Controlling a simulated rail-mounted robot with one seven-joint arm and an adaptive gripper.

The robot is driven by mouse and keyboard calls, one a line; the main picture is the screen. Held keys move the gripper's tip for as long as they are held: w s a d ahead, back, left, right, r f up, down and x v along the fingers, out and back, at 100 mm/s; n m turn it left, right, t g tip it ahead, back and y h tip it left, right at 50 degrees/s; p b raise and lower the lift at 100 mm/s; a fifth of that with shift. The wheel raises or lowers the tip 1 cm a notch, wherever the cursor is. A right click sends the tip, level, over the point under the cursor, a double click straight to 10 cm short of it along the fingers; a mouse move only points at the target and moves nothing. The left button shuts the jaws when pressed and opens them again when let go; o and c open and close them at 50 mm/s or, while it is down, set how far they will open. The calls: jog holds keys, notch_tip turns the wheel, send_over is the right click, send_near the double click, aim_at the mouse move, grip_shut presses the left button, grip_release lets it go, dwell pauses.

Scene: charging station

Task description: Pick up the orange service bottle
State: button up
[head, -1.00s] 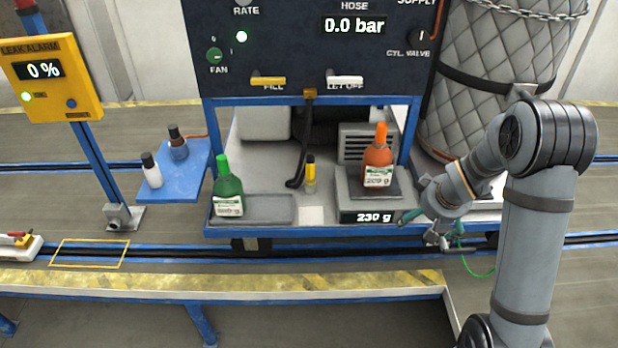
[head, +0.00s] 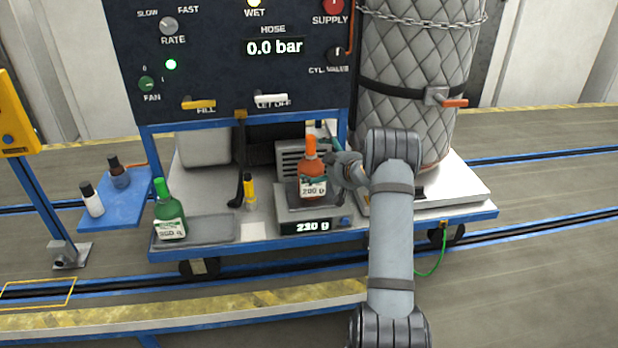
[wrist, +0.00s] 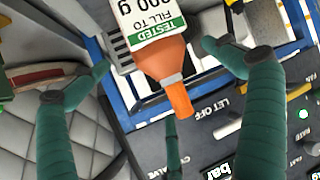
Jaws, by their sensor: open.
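The orange service bottle (head: 312,179), with an orange cap and white label, stands upright on the scale (head: 305,213), which reads 230 g. My gripper (head: 333,160) is at the bottle's right side in the head view, partly hidden by my arm. In the wrist view, the bottle (wrist: 165,58) appears upside down between the spread green fingers of my gripper (wrist: 153,58). The fingers are open, with visible gaps on both sides of the bottle.
A green bottle (head: 169,213) stands on a grey tray at the left. The control panel (head: 235,60) rises behind. A quilted cylinder (head: 415,90) stands at the right.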

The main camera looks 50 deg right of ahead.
aim_at(316, 163)
jog(key=p+x, duration=0.1)
jog(key=x, duration=0.3)
jog(key=shift+w+d+f+p, duration=0.1)
jog(key=shift+w+f+p, duration=0.15)
jog(key=shift+w+p, duration=0.15)
jog(key=shift+s, duration=0.15)
jog(key=c, duration=2)
jog(key=shift+r, duration=0.1)
jog(key=shift+c, duration=0.5)
jog(key=shift+r, duration=0.1)
